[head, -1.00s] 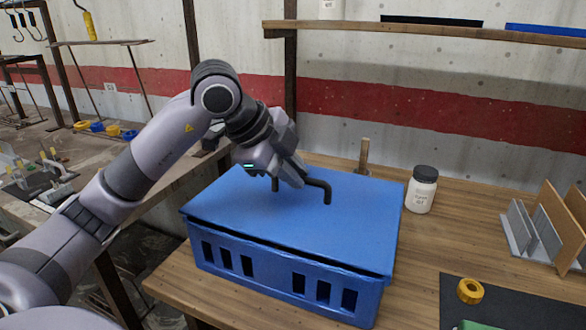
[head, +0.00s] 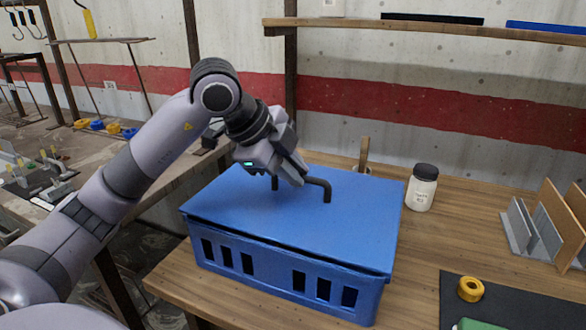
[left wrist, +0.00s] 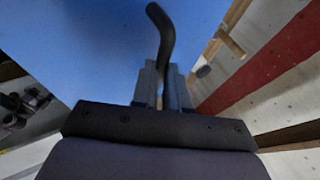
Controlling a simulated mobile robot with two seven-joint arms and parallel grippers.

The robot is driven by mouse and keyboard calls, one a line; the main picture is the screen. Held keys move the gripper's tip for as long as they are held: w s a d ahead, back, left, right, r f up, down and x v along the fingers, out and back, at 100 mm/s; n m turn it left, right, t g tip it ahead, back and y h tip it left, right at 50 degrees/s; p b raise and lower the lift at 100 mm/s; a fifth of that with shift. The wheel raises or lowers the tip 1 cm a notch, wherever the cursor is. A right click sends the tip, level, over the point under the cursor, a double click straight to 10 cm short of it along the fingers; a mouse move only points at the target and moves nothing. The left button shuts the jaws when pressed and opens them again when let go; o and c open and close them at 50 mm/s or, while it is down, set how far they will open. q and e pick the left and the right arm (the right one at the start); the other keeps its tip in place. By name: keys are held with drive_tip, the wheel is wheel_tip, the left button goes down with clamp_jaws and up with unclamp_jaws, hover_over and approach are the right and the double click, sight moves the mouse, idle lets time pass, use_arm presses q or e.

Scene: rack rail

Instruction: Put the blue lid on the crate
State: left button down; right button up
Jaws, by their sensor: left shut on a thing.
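The blue lid (head: 345,225) lies over the top of the blue crate (head: 270,275), with a thin dark gap showing along the front edge. The lid has a dark bar handle (head: 318,183) on top. My left gripper (head: 290,180) is at the handle and shut on it; the wrist view shows the handle (left wrist: 163,40) between the two fingers (left wrist: 163,85). In that view the lid (left wrist: 75,45) fills the upper left. The crate's back side is hidden by the lid. My right gripper is not in view.
A white jar (head: 421,188) with a dark cap stands right of the crate. A wooden stick (head: 365,155) stands behind it. A shelf (head: 430,31) runs above.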

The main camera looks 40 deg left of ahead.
use_arm(q)
drive_tip(key=shift+f+b, duration=0.4)
drive_tip(key=shift+f, duration=0.1)
idle(0.4)
drive_tip(key=c, duration=1.1)
unclamp_jaws()
drive_tip(key=shift+o, duration=0.2)
